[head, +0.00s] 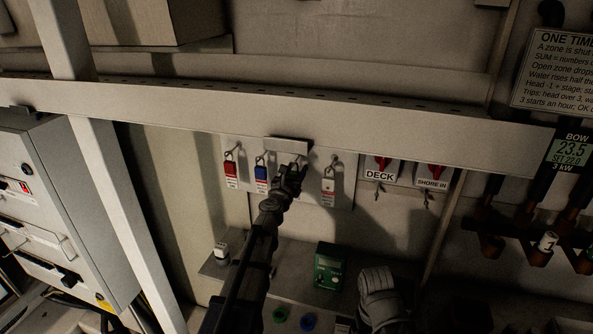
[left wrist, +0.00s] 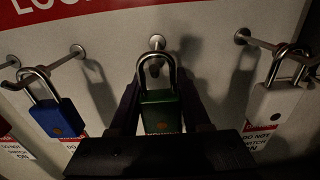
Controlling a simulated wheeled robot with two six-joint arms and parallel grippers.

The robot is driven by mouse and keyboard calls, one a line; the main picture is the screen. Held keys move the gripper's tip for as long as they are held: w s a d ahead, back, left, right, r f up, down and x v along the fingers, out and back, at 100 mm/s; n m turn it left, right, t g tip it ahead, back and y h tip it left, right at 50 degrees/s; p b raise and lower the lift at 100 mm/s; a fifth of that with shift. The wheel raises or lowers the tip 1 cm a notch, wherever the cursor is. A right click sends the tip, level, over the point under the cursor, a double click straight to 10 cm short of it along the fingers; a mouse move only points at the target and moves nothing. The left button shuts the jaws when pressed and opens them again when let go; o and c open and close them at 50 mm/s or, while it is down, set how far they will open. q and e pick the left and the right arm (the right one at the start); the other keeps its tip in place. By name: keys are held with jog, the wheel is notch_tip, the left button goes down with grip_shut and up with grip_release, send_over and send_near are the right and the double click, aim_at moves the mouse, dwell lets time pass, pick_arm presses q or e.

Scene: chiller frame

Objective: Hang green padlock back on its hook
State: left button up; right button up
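The green padlock (left wrist: 160,110) is upright between the fingers of my left gripper (left wrist: 160,92) in the left wrist view, its shackle up. The fingers press close on both sides of its body. Its hook (left wrist: 157,42) is on the board right behind the shackle. I cannot tell whether the shackle is around the hook. In the head view my left gripper (head: 291,176) is at the lockout board (head: 313,195) and hides the green padlock. My right gripper is not seen.
A blue padlock (left wrist: 57,118) hangs left of the green one and a white padlock (left wrist: 272,103) right of it. A red padlock (head: 231,170) hangs further left. A beam (head: 400,118) runs above the board. A green box (head: 329,266) stands below.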

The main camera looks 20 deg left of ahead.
pick_arm(q)
jog(key=o, duration=0.6)
jog(key=shift+c, duration=0.2)
jog(key=shift+s+a, duration=0.1)
jog(key=shift+s, duration=3.8)
jog(key=shift+s, duration=0.1)
